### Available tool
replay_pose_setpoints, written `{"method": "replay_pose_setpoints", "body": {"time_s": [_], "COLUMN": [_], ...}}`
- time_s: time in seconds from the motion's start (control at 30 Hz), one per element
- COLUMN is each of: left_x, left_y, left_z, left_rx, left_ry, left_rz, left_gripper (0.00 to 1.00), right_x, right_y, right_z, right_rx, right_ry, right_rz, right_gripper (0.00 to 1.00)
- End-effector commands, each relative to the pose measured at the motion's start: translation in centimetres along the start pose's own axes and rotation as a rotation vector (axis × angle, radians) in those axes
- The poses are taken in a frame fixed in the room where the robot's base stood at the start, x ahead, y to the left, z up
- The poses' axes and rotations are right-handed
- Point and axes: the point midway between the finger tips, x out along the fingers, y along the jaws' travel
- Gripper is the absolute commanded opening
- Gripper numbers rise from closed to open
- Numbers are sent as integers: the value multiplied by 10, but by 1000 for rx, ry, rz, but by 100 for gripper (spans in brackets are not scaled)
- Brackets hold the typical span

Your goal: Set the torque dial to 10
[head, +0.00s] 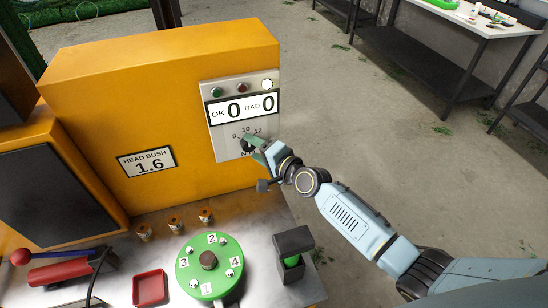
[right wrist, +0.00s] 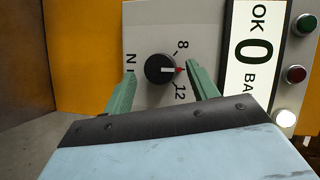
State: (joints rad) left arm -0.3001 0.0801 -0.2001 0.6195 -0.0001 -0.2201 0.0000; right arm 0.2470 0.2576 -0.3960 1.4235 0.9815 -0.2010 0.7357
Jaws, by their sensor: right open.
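The torque dial (right wrist: 158,69) is a round black knob with a white line and a red tip, on a light grey panel. In the right wrist view its red tip points right, between the marks 8 and 12, where the 10 would be; a finger hides that spot. The head view shows the 10 (head: 246,129) above the dial, which is mostly hidden by the gripper. My right gripper (head: 255,142) is open, its green fingers on either side of the dial in the right wrist view (right wrist: 160,72). I cannot tell whether they touch it. My left gripper is not in view.
The panel (head: 228,89) is on a yellow machine (head: 100,90) and has a counter reading OK 0, BAD 0 (head: 242,108). Below are a green numbered turntable (head: 190,268), a red tray (head: 150,287) and a black post (head: 293,241). Open floor lies to the right.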

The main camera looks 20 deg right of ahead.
Motion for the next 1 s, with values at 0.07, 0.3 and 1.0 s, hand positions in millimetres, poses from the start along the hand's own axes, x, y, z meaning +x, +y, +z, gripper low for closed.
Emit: {"method": "replay_pose_setpoints", "body": {"time_s": [0.07,0.3,1.0], "left_x": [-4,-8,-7], "left_y": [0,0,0], "left_z": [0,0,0], "left_rx": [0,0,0], "left_ry": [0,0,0], "left_rz": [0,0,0], "left_gripper": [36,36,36], "right_x": [-13,-65,-124], "right_y": [0,1,0], "right_z": [0,0,0], "right_rx": [0,-1,0], "right_ry": [1,1,1], "right_rz": [2,3,2], "right_gripper": [58,58,58]}}
